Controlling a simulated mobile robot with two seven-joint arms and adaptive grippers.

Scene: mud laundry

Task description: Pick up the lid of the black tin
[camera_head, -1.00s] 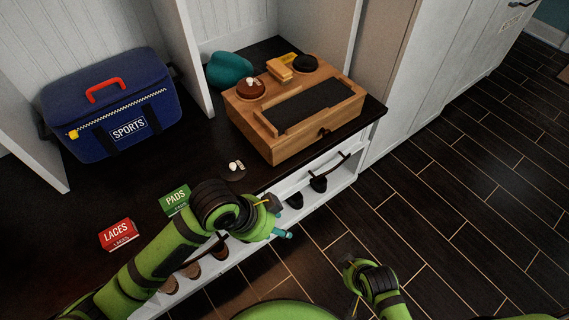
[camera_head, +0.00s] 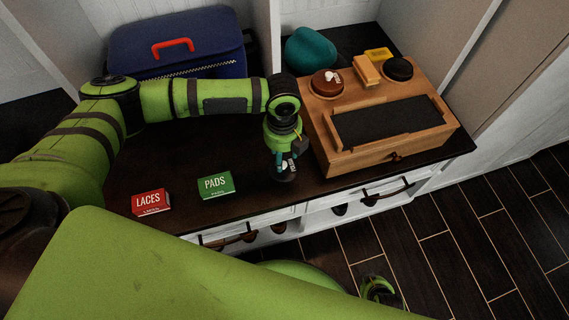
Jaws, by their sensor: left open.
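The black tin (camera_head: 398,68) stands on the back right of the wooden shoe-care box and looks like a dark round tin. A dark disc with a white mark, which looks like its lid (camera_head: 286,177), lies on the dark bench left of the box. My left gripper (camera_head: 281,160) points down right over this lid, open, and hides much of it. I cannot tell whether the fingers touch it. My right gripper (camera_head: 378,288) is low at the bottom, away from the bench, and its jaws are unclear.
The wooden box (camera_head: 350,160) stands close right of my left gripper, with a brown tin (camera_head: 327,84) on it. A green PADS box (camera_head: 215,185) and red LACES box (camera_head: 151,202) lie left. A blue bag (camera_head: 210,40) and teal object (camera_head: 311,48) stand behind.

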